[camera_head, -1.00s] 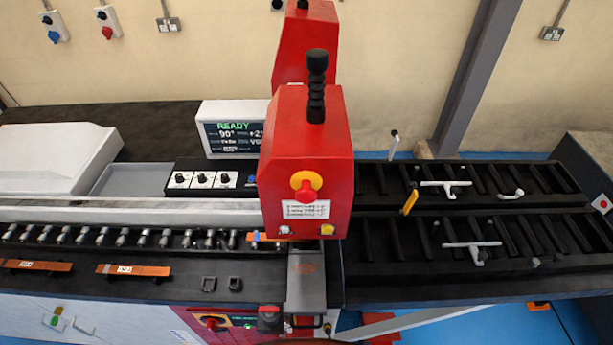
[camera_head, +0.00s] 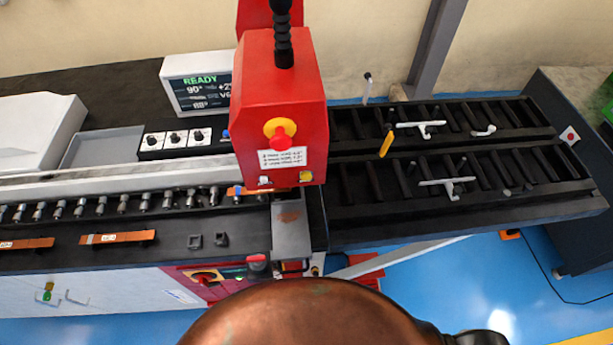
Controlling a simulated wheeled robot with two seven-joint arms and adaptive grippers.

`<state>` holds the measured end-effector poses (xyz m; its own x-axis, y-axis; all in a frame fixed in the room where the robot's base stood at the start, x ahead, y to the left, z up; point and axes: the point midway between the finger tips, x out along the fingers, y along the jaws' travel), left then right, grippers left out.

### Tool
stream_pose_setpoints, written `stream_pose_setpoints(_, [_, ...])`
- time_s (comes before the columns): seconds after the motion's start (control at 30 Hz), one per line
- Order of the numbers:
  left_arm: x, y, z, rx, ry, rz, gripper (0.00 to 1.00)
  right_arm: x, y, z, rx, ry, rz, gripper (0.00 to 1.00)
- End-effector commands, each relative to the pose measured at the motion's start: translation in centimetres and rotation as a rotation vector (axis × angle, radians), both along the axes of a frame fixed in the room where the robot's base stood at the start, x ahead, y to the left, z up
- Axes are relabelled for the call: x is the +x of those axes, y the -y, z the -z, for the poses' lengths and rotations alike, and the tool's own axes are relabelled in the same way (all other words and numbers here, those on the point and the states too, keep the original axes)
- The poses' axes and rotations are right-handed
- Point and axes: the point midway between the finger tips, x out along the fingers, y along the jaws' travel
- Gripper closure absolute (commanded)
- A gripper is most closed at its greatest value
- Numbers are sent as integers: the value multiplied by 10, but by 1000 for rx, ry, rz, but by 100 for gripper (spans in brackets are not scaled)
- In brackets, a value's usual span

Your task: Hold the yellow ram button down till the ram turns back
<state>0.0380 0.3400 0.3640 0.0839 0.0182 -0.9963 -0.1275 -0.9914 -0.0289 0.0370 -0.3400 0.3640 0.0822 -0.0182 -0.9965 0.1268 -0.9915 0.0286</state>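The red press head (camera_head: 280,75) stands at the middle of the machine. A small yellow button (camera_head: 305,176) sits at the lower right of its front face. A small white button (camera_head: 264,181) sits at the lower left. Above them is a red emergency stop (camera_head: 282,132) on a yellow ring, with a white label below it. The display (camera_head: 203,85) reads READY and 90°. The ram is hidden inside and under the head. Neither of my grippers is in view, and nothing is seen touching the yellow button.
Black roller tables (camera_head: 440,160) with white handles extend to the right. Copper bars (camera_head: 118,238) lie along the front ledge at left, near a row of metal tools (camera_head: 145,203). A red-panelled control box (camera_head: 215,280) is below the head. Blue floor shows at right.

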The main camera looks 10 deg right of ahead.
Motion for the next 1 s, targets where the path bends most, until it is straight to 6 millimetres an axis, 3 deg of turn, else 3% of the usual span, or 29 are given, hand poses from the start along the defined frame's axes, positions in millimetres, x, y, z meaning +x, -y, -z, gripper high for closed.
stream_pose_setpoints(0.6, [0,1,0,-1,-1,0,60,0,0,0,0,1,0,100])
stream_pose_setpoints(1.0, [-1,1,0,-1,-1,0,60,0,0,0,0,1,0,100])
